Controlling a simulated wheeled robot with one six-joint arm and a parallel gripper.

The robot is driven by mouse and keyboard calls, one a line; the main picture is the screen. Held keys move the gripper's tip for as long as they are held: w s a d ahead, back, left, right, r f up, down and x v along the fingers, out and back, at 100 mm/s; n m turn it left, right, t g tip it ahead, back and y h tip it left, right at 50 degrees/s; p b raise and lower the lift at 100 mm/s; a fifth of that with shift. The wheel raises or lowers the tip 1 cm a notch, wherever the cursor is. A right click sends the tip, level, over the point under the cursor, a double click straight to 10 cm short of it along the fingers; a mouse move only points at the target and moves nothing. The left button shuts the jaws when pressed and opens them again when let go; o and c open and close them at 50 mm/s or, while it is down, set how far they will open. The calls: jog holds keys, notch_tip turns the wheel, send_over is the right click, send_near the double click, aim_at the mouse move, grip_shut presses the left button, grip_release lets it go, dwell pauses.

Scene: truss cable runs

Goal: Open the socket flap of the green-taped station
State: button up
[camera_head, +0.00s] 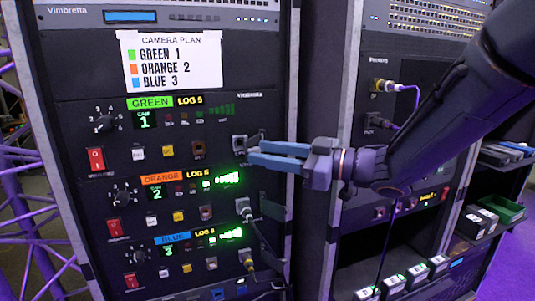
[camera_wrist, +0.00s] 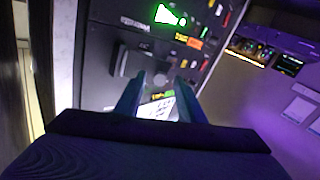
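The green-taped station (camera_head: 150,102) is the top row of the rack, marked GREEN with a lit 1. Whether a fingertip touches the flap is not clear.
The orange station (camera_head: 160,179) and blue station (camera_head: 172,239) sit below; cables hang from their right-end sockets. A camera plan card (camera_head: 171,60) is above. A second rack (camera_head: 375,55) with plugged cables stands to the right, and a shelf holds a green tray (camera_head: 503,207).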

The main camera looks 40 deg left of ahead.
jog(key=b+v, duration=0.2)
jog(key=v, duration=0.6)
